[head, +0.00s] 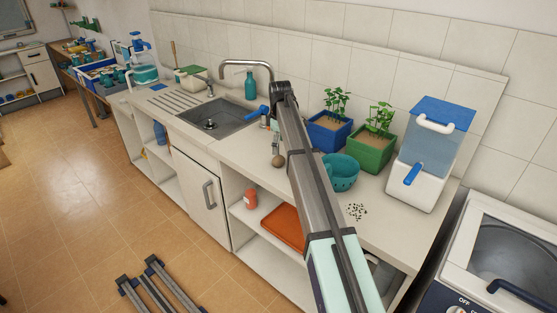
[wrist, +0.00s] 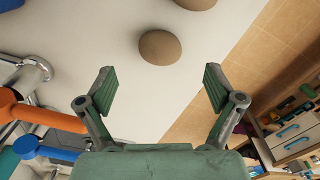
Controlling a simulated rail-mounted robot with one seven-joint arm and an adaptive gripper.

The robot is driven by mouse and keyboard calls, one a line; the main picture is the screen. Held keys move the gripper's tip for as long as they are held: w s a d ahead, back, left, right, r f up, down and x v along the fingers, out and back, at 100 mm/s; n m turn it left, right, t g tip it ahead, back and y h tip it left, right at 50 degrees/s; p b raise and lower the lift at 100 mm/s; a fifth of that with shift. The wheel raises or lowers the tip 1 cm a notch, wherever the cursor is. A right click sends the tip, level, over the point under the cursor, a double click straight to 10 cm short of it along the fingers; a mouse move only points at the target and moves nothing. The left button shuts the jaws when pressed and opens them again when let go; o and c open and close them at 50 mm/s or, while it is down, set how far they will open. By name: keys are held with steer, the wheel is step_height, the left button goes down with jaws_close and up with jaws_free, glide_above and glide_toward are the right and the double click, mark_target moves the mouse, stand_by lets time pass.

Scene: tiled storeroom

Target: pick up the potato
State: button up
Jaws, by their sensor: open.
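A brown, smooth, egg-shaped potato (wrist: 160,47) lies on the pale countertop in the wrist view, ahead of my gripper and centred between its fingers. A second similar brown item (wrist: 196,3) is cut off by the top edge. My gripper (wrist: 160,88) is open and empty, its two green fingers spread wide and apart from the potato. In the head view a small brown round thing (head: 278,161) shows on the counter beside my arm; I cannot tell which of the two it is. My arm largely hides the gripper there.
The sink (head: 212,118) and tap (head: 247,66) are left of my arm. A teal bowl (head: 343,176), blue planter (head: 328,135), green planter (head: 371,150) and white dispenser (head: 424,170) stand to the right. Orange (wrist: 35,115) and blue (wrist: 50,152) items are near the left finger.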

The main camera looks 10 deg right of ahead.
mark_target(279, 156)
steer(key=shift+w+a+f+p, duration=0.1)
steer(key=shift+f+p, duration=0.45)
steer(key=shift+f, duration=1.2)
steer(key=shift+a+f+p, duration=0.1)
steer(key=shift+f+p, duration=0.4)
steer(key=shift+f, duration=1.25)
steer(key=shift+c, duration=0.4)
steer(key=c, duration=1.2)
